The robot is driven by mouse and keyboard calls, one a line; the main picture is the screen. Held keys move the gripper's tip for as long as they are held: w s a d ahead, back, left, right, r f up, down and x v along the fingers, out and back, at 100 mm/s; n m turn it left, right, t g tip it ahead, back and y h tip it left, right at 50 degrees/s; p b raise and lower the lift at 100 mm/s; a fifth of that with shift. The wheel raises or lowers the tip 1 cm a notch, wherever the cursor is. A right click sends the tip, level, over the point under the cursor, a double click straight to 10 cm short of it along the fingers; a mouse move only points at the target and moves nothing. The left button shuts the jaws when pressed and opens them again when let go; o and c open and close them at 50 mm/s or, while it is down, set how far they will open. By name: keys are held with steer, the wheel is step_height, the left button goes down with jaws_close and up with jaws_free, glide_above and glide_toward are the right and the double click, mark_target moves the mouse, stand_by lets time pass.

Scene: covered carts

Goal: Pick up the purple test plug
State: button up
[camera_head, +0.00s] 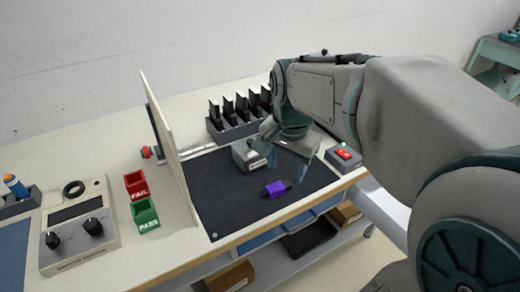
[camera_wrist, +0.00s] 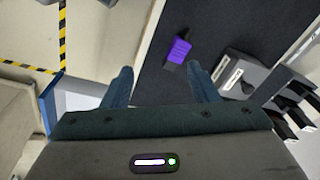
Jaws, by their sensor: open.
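The purple test plug (camera_head: 275,189) lies on the black mat (camera_head: 222,200) near the mat's front, with dark ends on either side of its purple body. In the wrist view the plug (camera_wrist: 179,50) lies on the dark mat, ahead of my fingers and a little to the right of the middle between them. My gripper (camera_head: 290,160) is above the mat, behind and a little right of the plug in the head view. In the wrist view its two teal fingers (camera_wrist: 161,85) are apart with nothing between them.
A grey box (camera_head: 246,156) stands on the mat behind the plug. A rack (camera_head: 238,125) of black devices is at the back. A red-switch box (camera_head: 344,157) sits at right. An upright panel (camera_head: 165,145) bounds the mat's left side, with FAIL (camera_head: 137,187) and PASS (camera_head: 145,214) bins beyond.

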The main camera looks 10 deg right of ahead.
steer(key=w+r+m+g, duration=0.1)
steer(key=w+m, duration=0.4)
steer(key=m, duration=0.1)
glide_above(278, 187)
steer(key=f, duration=0.8)
steer(key=shift+s+f+b, duration=0.2)
steer(key=shift+b, duration=0.1)
steer(key=f, duration=0.5)
steer(key=shift+w, duration=0.25)
steer(key=c, duration=1.1)
